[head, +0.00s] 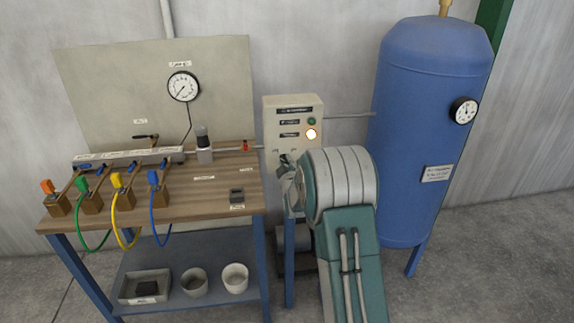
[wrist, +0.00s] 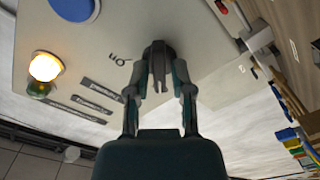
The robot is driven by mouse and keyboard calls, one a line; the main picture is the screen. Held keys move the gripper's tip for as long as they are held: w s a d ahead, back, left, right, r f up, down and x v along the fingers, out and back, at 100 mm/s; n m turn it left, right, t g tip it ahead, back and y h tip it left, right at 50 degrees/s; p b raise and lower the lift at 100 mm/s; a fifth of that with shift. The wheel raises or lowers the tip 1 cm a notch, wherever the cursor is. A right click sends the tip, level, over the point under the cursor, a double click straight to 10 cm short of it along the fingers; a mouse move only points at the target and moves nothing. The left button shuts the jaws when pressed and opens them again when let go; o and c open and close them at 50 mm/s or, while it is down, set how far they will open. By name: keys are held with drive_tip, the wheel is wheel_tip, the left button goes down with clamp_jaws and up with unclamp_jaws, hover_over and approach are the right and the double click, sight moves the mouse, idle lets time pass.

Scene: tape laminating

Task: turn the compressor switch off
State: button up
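The compressor control box (head: 293,118) is a pale panel with dark labels and two lamps. Its lower lamp (head: 311,134) glows orange-white, and it also shows lit in the wrist view (wrist: 45,67). The green lamp (head: 311,121) is dim. My gripper (head: 284,160) is at the lower left of the panel, in front of its face.
A workbench (head: 215,185) with valves and coloured hoses stands at the left. A pressure gauge (head: 183,86) is on its backboard. The blue tank (head: 425,150) stands at the right. A blue disc (wrist: 75,8) shows on the panel in the wrist view.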

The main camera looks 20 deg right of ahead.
drive_tip(key=shift+s+f, duration=0.1)
drive_tip(key=shift+f, duration=0.05)
drive_tip(key=shift+s, duration=0.1)
drive_tip(key=v, duration=1.1)
drive_tip(key=shift+s, duration=0.3)
drive_tip(key=shift+a, duration=0.15)
